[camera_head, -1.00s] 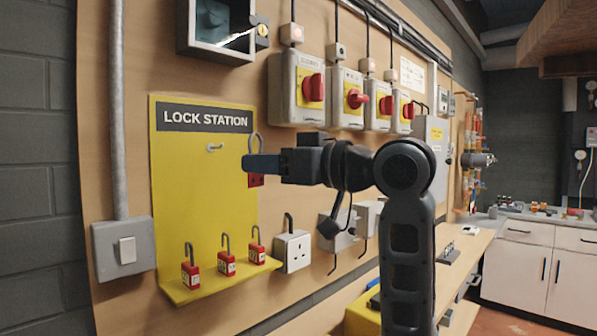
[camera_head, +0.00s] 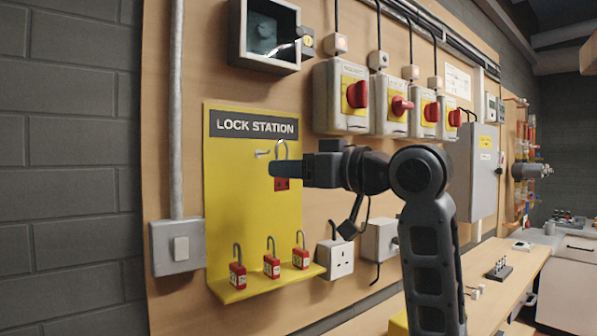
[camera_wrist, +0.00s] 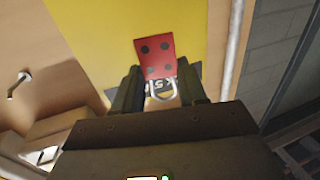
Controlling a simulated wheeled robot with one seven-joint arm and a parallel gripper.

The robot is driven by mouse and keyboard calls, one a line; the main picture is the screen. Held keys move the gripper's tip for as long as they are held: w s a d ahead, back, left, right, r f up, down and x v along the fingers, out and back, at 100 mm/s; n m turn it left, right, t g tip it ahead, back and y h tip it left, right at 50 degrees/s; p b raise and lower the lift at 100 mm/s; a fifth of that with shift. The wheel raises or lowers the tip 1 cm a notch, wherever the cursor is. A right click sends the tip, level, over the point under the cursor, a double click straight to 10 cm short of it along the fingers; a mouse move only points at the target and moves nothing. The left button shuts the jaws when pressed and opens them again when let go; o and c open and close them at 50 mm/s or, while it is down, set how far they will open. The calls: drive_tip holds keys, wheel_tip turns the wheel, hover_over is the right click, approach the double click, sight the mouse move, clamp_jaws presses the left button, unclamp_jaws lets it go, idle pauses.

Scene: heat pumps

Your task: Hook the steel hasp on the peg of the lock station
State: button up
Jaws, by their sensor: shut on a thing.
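The hasp has a red body with holes (camera_head: 281,184) and a steel loop above it. My gripper (camera_head: 276,169) is shut on the hasp, which hangs upright in front of the yellow lock station board (camera_head: 235,200). The peg (camera_head: 262,153) sticks out of the board below the LOCK STATION label. The loop appears just right of the peg in the head view; I cannot tell the depth gap between them. In the wrist view the red body (camera_wrist: 155,56) lies beyond my fingers (camera_wrist: 160,88), and the loop shows between them. The peg is not clearly seen there.
Red padlocks (camera_head: 271,266) stand on the board's lower ledge. A glass-fronted box (camera_head: 265,35) is above, and isolator switches (camera_head: 341,97) are to the right. A socket (camera_head: 335,260) and a light switch (camera_head: 178,250) flank the board's lower part.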

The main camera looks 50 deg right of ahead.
drive_tip(key=shift+w+d+f+b, duration=0.2)
drive_tip(key=shift+w+d, duration=0.05)
drive_tip(key=shift+w, duration=0.7)
drive_tip(key=shift+w+d+f+b, duration=0.2)
drive_tip(key=shift+w+d, duration=0.1)
drive_tip(key=shift+w, duration=0.6)
drive_tip(key=shift+w+d+f+b, duration=0.15)
drive_tip(key=shift+w+d+b, duration=0.1)
drive_tip(key=shift+w, duration=0.7)
drive_tip(key=o, duration=1.1)
drive_tip(key=shift+o, duration=0.2)
drive_tip(key=s, duration=0.7)
drive_tip(key=shift+s+b, duration=0.4)
drive_tip(key=shift+b, duration=0.05)
drive_tip(key=shift+f, duration=0.1)
